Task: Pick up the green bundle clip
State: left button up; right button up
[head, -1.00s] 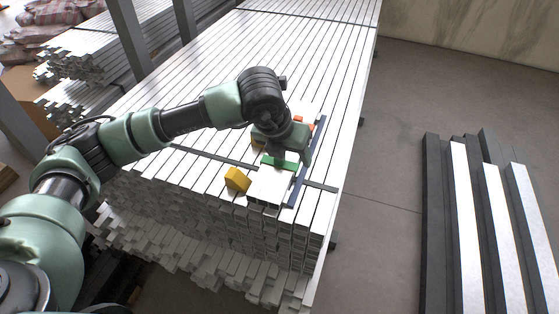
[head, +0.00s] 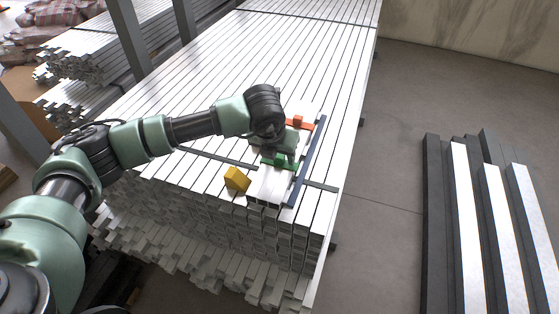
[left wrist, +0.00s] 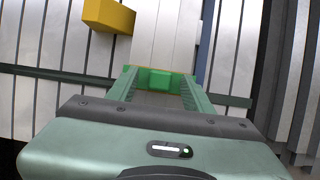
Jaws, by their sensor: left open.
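The green bundle clip (head: 279,161) lies across a short pale bundle (head: 272,186) on top of the large stack of metal profiles. My left gripper (head: 280,156) is right over the clip and partly hides it in the head view. In the left wrist view the clip's green block (left wrist: 160,80) shows between the two green fingers of the left gripper (left wrist: 159,76). The fingers are open, with a gap visible on either side of the block. Whether a finger touches the clip cannot be told. My right gripper is not in view.
A yellow block (head: 237,178) stands left of the bundle and also shows in the left wrist view (left wrist: 109,15). An orange clip (head: 298,122) lies behind my gripper. A dark blue bar (head: 308,165) runs along the right.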

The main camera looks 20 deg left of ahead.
pick_arm(q)
grip_shut()
jog(key=shift+r, duration=0.15)
